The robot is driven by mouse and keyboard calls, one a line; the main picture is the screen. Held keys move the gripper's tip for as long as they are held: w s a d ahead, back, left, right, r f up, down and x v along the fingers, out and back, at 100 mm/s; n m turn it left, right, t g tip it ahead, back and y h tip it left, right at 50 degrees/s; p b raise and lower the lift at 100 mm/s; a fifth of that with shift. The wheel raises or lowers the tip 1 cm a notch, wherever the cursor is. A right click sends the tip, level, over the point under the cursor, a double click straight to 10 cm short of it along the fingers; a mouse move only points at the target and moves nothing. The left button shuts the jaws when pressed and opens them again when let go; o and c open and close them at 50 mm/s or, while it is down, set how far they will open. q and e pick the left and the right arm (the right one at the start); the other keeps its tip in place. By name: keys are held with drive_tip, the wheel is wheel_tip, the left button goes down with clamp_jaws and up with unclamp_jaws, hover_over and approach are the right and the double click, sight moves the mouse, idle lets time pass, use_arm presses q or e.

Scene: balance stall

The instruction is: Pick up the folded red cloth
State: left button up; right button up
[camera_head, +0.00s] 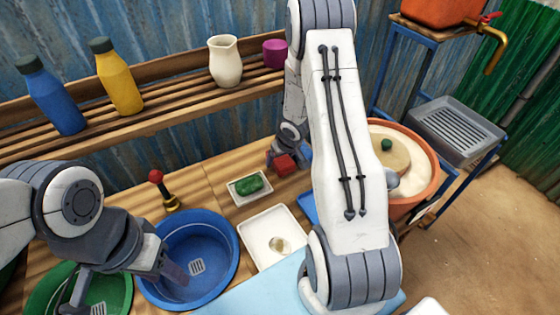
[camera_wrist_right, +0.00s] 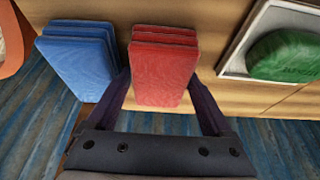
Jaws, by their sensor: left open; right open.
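The folded red cloth (camera_head: 285,164) lies on the wooden counter near the back wall, beside a folded blue cloth. In the right wrist view the red cloth (camera_wrist_right: 164,68) is a layered block between the two fingers of my right gripper (camera_wrist_right: 164,95). That gripper is open, with the fingers apart on either side of the cloth. Whether they touch it I cannot tell. In the head view my right arm hides part of the area around it. My left gripper (camera_head: 172,272) is open over the blue basin, far from the cloth.
The blue cloth (camera_wrist_right: 82,60) is close beside the red one. A green block (camera_head: 249,184) sits in a small white dish (camera_head: 236,198). A white tray (camera_head: 262,258), blue basin (camera_head: 226,236) and green basin (camera_head: 118,300) fill the front. Bottles and a jug (camera_head: 225,62) stand on the shelf.

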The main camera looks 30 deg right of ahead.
drive_tip(key=c, duration=1)
drive_tip(key=shift+r+p, duration=0.45)
drive_tip(key=shift+r, duration=0.15)
wheel_tip(320, 180, up, 4)
drive_tip(key=p, duration=0.3)
drive_tip(key=s+d+r+p, duration=0.2)
drive_tip(key=d, duration=0.1)
drive_tip(key=s+d+r+p, duration=0.1)
drive_tip(key=s+d+r, duration=0.1)
drive_tip(key=s+d, duration=0.1)
drive_tip(key=s+d+r+p, duration=0.2)
drive_tip(key=d, duration=0.1)
drive_tip(key=shift+s+p, duration=0.2)
drive_tip(key=shift+p, duration=0.15)
